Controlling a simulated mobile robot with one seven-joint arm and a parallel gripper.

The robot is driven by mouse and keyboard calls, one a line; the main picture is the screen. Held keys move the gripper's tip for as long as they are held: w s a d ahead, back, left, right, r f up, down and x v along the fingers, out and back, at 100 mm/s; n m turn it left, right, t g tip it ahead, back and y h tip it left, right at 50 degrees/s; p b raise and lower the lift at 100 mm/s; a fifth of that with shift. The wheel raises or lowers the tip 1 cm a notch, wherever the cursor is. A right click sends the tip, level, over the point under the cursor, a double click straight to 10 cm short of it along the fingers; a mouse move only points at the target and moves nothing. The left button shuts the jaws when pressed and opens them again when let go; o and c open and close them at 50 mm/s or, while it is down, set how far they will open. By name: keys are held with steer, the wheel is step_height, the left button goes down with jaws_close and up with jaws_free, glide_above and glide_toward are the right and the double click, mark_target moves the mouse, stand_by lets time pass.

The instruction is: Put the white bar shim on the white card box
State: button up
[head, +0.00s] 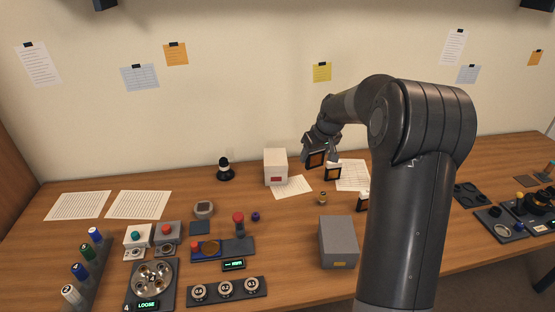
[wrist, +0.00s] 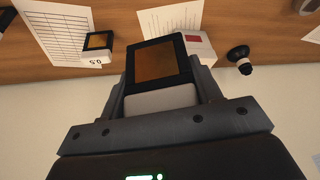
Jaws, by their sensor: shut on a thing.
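My gripper (head: 318,159) is shut on a white bar shim with a black-framed amber face. In the wrist view the shim (wrist: 160,98) sits between the fingers, its white part towards the palm. In the head view its amber face (head: 316,159) shows in the air, right of the white card box (head: 275,167). The box stands on the table near the wall, with a red label on its front. It also shows in the wrist view (wrist: 198,44), partly hidden behind the held shim and a finger. Its top looks bare in the head view.
A similar black-and-amber piece (head: 333,173) stands below my gripper; in the wrist view it (wrist: 97,45) is marked 0.5. A black knobbed piece (head: 225,170) stands left of the box. A grey box (head: 338,242) stands nearer me. Paper sheets lie around the white box.

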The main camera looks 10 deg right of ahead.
steer(key=w+r+n, duration=0.1)
steer(key=w+r, duration=0.4)
steer(key=w, duration=0.3)
glide_toward(273, 157)
steer(key=shift+w+a+r+n, duration=0.1)
steer(key=shift+w+n, duration=0.05)
steer(key=shift+w, duration=0.25)
steer(key=shift+w+a+r+n, duration=0.1)
steer(key=shift+w+n, duration=0.05)
steer(key=shift+w, duration=0.2)
steer(key=shift+a+f, duration=0.1)
steer(key=shift+f, duration=2.05)
steer(key=shift+f, duration=0.15)
steer(key=o, duration=1)
